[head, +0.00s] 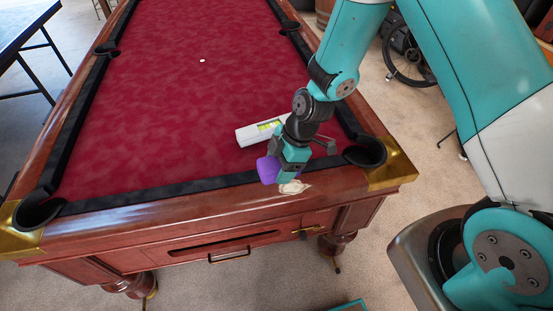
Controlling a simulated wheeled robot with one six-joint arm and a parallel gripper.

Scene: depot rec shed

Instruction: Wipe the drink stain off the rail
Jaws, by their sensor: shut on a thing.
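The drink stain (296,188) is a pale, whitish patch on the wooden front rail (215,199) of the pool table, left of the front right corner pocket. My gripper (276,176) is shut on a purple block (267,170), which looks like a sponge or cloth. The gripper is just above and beside the stain, with the purple block to its left, over the cushion edge. I cannot tell whether the block touches the table. The gripper body hides part of the block.
A white spirit level (250,133) with a green vial lies on the red cloth (150,125) behind my gripper, partly hidden. A small white ball or spot (202,61) is farther back. The front right pocket (365,154) is right of the gripper. The rail to the left is clear.

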